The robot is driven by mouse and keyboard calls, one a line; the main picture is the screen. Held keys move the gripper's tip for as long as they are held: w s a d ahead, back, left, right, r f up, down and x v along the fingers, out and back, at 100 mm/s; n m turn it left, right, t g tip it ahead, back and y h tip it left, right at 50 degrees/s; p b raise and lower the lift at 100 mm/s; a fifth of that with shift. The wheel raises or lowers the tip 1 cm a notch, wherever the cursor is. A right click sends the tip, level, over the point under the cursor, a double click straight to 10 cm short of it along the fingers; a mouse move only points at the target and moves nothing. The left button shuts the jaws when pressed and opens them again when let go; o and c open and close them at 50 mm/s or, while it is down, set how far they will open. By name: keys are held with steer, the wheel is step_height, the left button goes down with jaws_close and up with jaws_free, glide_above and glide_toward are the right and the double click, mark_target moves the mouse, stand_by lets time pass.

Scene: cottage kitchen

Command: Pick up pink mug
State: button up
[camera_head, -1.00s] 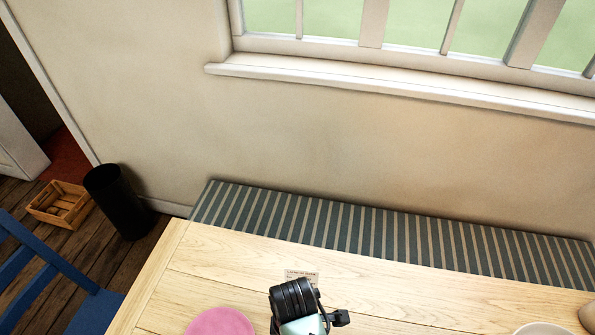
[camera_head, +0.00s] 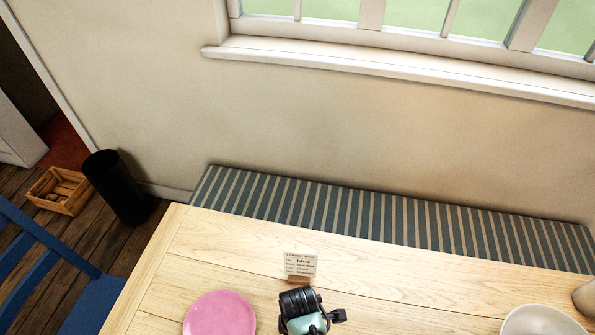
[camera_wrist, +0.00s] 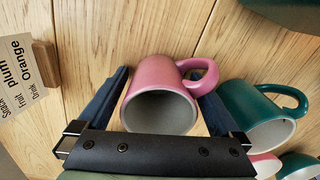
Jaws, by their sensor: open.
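The pink mug (camera_wrist: 160,85) stands out in the wrist view, its grey inside facing the camera and its handle at the upper right. My gripper (camera_wrist: 160,76) is open, with one dark blue finger on each side of the mug. The right finger passes close to the handle; I cannot tell whether either finger touches the mug. In the head view my dark wrist (camera_head: 302,303) is over the table at the bottom, and the pink mug cannot be made out there.
A green mug (camera_wrist: 254,118) is close right of the right finger, with other pink and green pieces below it. A small card in a wooden holder (camera_head: 299,279) stands behind my wrist. A pink plate (camera_head: 220,315) and a pale bowl (camera_head: 541,322) lie on the wooden table (camera_head: 200,245).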

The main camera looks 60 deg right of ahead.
steer(key=shift+c, duration=0.3)
steer(key=c, duration=1.4)
steer(key=shift+o, duration=0.2)
steer(key=shift+r, duration=0.15)
